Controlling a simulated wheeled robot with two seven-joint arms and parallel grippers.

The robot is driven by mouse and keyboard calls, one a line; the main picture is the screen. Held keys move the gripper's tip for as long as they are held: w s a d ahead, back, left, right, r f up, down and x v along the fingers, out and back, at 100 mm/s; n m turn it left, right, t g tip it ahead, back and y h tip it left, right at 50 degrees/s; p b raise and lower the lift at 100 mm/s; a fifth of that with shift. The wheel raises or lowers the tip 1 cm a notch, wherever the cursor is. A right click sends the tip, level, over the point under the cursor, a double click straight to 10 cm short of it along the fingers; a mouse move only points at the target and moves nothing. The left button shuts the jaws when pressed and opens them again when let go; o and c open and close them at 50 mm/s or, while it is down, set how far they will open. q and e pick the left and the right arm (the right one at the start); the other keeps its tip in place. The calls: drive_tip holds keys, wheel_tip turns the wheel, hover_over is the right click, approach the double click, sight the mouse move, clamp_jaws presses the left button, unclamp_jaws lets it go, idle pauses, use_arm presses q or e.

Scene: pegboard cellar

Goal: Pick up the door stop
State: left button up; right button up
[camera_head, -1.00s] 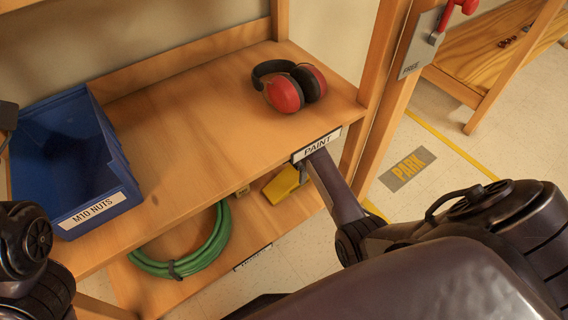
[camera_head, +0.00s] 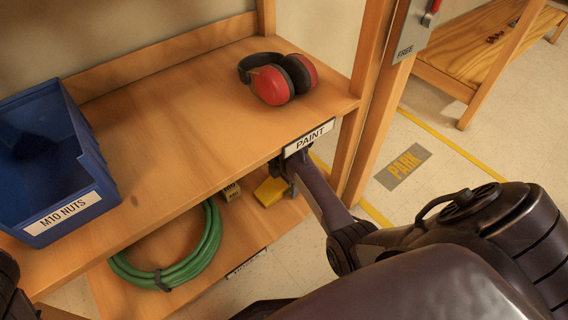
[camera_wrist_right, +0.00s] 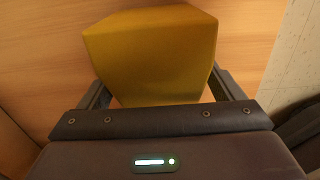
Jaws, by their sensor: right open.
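The door stop is a yellow wedge-like block (camera_head: 270,191) on the lower shelf, under the front edge of the upper shelf. In the right wrist view the yellow door stop (camera_wrist_right: 155,55) fills the upper middle. My right gripper (camera_head: 284,172) reaches in below the PAINT label, close to the door stop and partly hidden by the upper shelf. In the wrist view my right gripper (camera_wrist_right: 161,88) is open, with one finger on each side of the door stop's near part. I cannot tell whether the fingers touch it. My left gripper is out of view.
The upper shelf (camera_head: 165,125) overhangs closely. It carries red earmuffs (camera_head: 278,78) and a blue M10 NUTS bin (camera_head: 50,165). A wooden post (camera_head: 375,100) stands right of the shelf.

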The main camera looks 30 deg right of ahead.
drive_tip(key=c, duration=1.4)
drive_tip(key=shift+c, duration=0.2)
drive_tip(key=shift+r, duration=0.15)
